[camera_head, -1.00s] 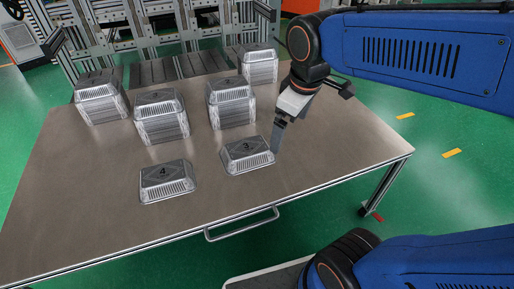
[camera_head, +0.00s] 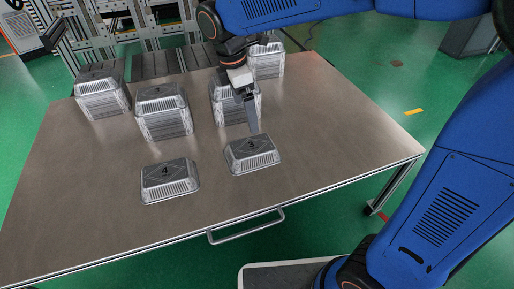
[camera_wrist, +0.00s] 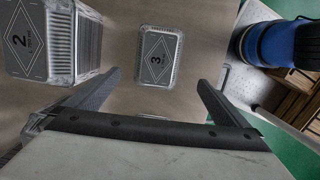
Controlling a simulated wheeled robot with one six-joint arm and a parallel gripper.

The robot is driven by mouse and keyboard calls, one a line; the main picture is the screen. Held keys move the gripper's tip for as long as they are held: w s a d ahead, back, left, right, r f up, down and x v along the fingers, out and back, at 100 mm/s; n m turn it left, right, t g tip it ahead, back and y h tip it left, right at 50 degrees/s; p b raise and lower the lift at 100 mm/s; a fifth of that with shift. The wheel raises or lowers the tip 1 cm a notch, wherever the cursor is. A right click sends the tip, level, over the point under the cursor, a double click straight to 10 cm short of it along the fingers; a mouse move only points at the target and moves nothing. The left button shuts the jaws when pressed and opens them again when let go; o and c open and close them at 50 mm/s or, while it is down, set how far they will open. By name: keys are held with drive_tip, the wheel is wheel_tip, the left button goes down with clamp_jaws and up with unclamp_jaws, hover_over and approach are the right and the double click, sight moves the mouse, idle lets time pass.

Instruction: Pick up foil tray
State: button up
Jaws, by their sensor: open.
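A single silver foil tray marked 3 (camera_head: 252,156) lies on the metal table, with its numbered face up. It also shows in the wrist view (camera_wrist: 157,58), ahead of and between my fingers. Another single foil tray marked 4 (camera_head: 169,182) lies to its left. In the wrist view my two fingers (camera_wrist: 159,78) are spread wide. I cannot tell how high the fingertips are above the table.
Several stacks of foil trays stand behind, including a left one (camera_head: 101,97), a middle one (camera_head: 163,115) and one partly behind my gripper (camera_head: 228,108). A stack marked 2 (camera_wrist: 50,40) is at upper left in the wrist view. The table (camera_head: 330,130) is clear to the right.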

hover_over(252, 146)
drive_tip(key=f, duration=1.1)
drive_tip(key=shift+s+a+f, duration=0.15)
drive_tip(key=shift+a+f, duration=0.05)
drive_tip(key=shift+f, duration=0.05)
drive_tip(key=shift+w+d+f, duration=0.1)
drive_tip(key=shift+w+f, duration=0.05)
drive_tip(key=shift+f, duration=1.3)
drive_tip(key=shift+w+d+f, duration=0.1)
drive_tip(key=shift+f, duration=1.3)
drive_tip(key=c, duration=0.8)
drive_tip(key=shift+c, duration=0.2)
